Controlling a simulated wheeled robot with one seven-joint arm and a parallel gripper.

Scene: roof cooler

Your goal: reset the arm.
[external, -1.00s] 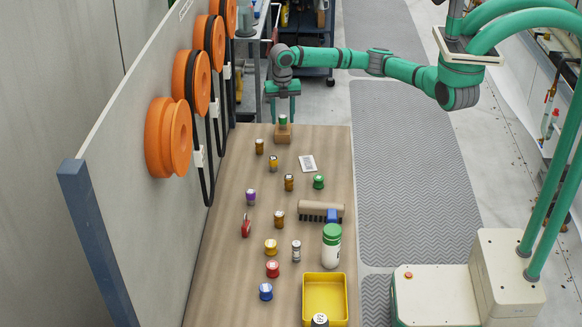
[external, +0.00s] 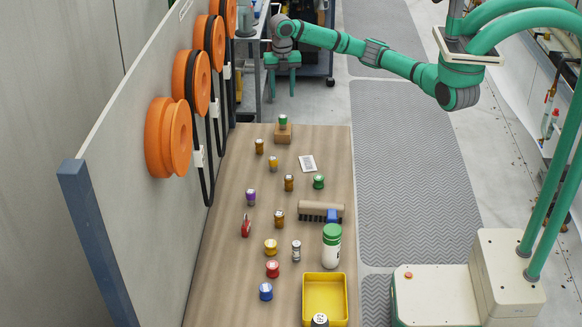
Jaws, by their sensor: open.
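My gripper (external: 281,90) hangs beyond the far end of the wooden table (external: 226,265), pointing down with its fingers apart and nothing between them. It is above and behind a small wooden block (external: 283,135) that has a green-capped vial (external: 283,121) on it. My gripper is clear of both. My green arm stretches from the right across the floor behind the table.
The table holds several small vials, a brush (external: 321,208), a white bottle with a green lid (external: 331,246) and a yellow bin (external: 344,298). Orange reels (external: 168,138) hang on the panel at left. A dark cart (external: 307,50) stands behind my arm.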

